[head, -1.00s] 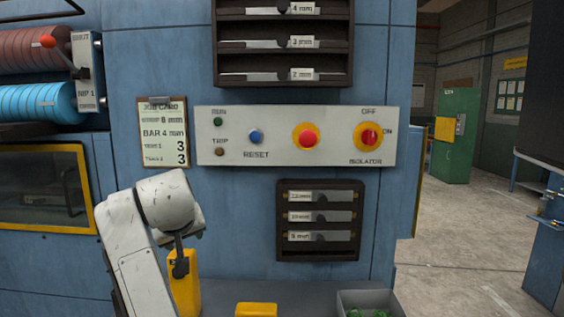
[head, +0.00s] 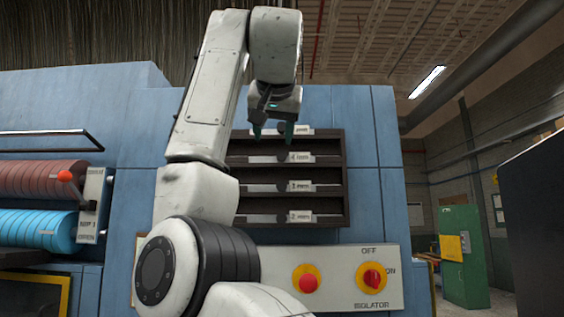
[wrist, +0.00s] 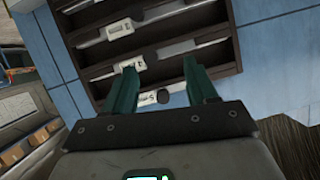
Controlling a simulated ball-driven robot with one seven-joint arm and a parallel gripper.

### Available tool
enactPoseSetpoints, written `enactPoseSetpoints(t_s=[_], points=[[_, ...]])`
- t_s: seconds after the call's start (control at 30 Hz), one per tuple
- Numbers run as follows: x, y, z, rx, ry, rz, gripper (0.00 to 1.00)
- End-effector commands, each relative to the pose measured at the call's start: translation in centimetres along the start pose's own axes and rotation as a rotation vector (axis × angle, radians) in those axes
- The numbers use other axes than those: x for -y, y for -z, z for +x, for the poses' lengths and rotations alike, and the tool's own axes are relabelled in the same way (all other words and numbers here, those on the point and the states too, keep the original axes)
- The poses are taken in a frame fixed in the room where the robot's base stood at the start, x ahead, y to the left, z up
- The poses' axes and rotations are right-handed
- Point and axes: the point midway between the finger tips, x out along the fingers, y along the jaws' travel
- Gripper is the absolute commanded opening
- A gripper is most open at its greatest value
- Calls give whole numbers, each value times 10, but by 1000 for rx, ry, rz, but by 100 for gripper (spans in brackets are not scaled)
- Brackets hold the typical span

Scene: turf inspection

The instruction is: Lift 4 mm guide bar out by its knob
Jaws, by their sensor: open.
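The 4 mm guide bar (head: 262,159) lies in the second slot from the top of the dark upper rack (head: 347,180). It is a grey strip with a white label and a small dark knob beside the label. My gripper (head: 272,132) is open and empty, with its teal fingertips apart in front of the top slot. In the tilted wrist view, a dark knob beside the top bar's label shows between the fingers (wrist: 160,85). The label of the bar beyond it (wrist: 133,63) is near the left fingertip. I cannot tell the gap to the rack.
Bars with 3 mm (head: 300,187) and 2 mm (head: 300,217) labels lie below. The control panel (head: 335,285) with a red stop button (head: 307,282) and isolator (head: 372,280) is under the rack. Red and blue rollers (head: 35,230) are at left.

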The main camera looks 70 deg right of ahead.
Motion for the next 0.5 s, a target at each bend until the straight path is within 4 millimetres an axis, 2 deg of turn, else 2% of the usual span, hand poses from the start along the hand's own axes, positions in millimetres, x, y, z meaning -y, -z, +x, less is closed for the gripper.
enactPoseSetpoints(t_s=[0.1, 0.2, 0.33, 0.5], points=[[-15, 15, -17, -13, -6, 25, 57], [-19, 20, -20, -17, -10, 32, 57], [-19, 21, -8, -17, -12, 31, 57], [-19, 22, 17, -16, -11, 31, 57]])
